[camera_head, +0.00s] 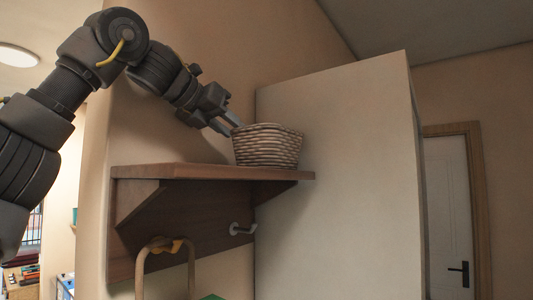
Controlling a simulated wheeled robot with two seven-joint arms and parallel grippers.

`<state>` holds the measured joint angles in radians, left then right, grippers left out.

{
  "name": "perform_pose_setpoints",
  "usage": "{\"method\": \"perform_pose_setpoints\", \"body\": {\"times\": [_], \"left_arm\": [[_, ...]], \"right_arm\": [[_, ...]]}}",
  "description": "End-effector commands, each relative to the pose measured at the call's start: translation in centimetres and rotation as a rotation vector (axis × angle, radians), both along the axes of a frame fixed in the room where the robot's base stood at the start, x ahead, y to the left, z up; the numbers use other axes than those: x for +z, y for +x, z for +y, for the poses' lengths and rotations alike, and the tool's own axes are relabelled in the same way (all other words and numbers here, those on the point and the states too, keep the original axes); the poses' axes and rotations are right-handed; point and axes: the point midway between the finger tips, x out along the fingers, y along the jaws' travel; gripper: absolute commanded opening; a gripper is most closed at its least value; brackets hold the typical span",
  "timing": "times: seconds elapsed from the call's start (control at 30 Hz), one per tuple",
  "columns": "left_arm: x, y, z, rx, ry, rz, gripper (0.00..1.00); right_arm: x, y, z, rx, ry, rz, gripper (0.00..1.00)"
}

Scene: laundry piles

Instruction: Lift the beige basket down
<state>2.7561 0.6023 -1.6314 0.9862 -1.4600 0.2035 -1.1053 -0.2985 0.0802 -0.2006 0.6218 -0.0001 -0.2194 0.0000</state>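The beige basket (268,148) is a woven, round basket standing upright on the right part of a brown wooden wall shelf (200,171). My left arm comes in from the upper left, above the shelf. My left gripper (232,124) is at the basket's left rim, pointing down and to the right. The fingers overlap the rim's left edge in the picture. I cannot tell whether they touch it or how far apart they are. My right gripper is not in view.
A tall pale cabinet (345,190) stands to the right of the shelf, close to the basket. A metal hook (243,229) is under the shelf. A curved tan handle (142,268) rises below it. A white door (448,215) is at the far right.

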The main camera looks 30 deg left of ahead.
Motion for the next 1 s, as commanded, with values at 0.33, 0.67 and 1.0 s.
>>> {"method": "perform_pose_setpoints", "body": {"times": [0.33, 0.67, 1.0], "left_arm": [[-1.3, 3.0, -0.6, 0.0, 0.001, 0.0, 0.32], [-1.3, 3.0, -0.5, -0.001, 0.001, 0.001, 0.11], [-1.3, 3.0, -0.5, -0.001, 0.001, 0.002, 0.0]], "right_arm": [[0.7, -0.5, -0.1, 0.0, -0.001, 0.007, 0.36], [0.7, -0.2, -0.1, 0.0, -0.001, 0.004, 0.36], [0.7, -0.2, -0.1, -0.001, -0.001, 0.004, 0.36]]}}
